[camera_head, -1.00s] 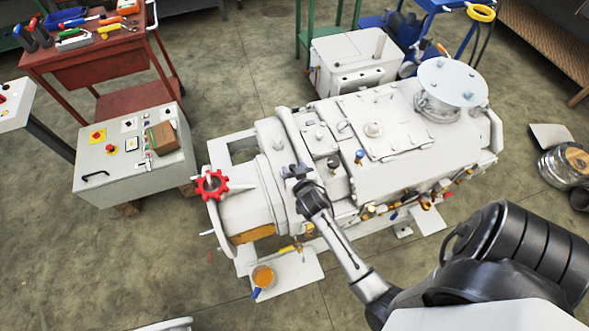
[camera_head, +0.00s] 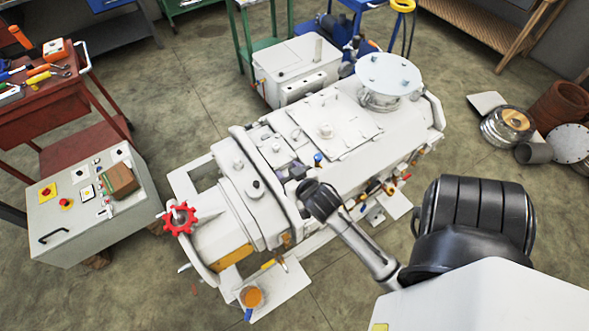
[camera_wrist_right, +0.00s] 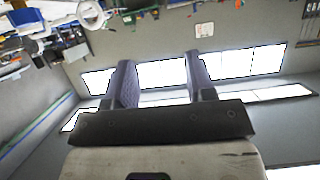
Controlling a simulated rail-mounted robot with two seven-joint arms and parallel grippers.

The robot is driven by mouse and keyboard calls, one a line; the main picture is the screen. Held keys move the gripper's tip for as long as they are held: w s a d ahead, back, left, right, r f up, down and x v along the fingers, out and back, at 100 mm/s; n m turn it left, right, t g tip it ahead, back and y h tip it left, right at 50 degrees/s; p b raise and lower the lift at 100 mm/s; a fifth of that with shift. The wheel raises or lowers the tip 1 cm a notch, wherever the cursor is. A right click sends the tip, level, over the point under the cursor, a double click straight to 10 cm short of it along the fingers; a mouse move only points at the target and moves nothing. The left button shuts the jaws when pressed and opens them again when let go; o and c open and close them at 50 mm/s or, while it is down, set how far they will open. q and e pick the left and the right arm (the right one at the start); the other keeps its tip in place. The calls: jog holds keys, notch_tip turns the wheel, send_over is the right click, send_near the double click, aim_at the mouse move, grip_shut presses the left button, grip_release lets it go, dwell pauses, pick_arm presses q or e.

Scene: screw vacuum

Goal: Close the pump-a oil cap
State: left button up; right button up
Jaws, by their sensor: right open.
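The large white vacuum pump (camera_head: 365,133) lies across the middle of the head view. A small dark round cap (camera_head: 255,188) sits on its near left section, and a blue-topped fitting (camera_head: 318,158) rises farther right. I cannot tell which part is the oil cap. My right gripper (camera_head: 291,174) is over the pump's top between these two, hiding the part behind it. Contact cannot be made out. In the right wrist view my right gripper (camera_wrist_right: 162,75) has two fingers apart with nothing between them. My left gripper is not in view.
A red handwheel (camera_head: 180,218) sticks out at the pump's left end. A grey control box (camera_head: 85,235) and red tool cart (camera_head: 50,110) stand left. A cup of amber liquid (camera_head: 252,297) is in front. Metal drums (camera_head: 507,125) lie right. Floor between is clear.

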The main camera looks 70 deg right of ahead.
jog(key=shift+s+d+r, duration=0.25)
jog(key=shift+s+r, duration=0.25)
jog(key=shift+s, duration=0.3)
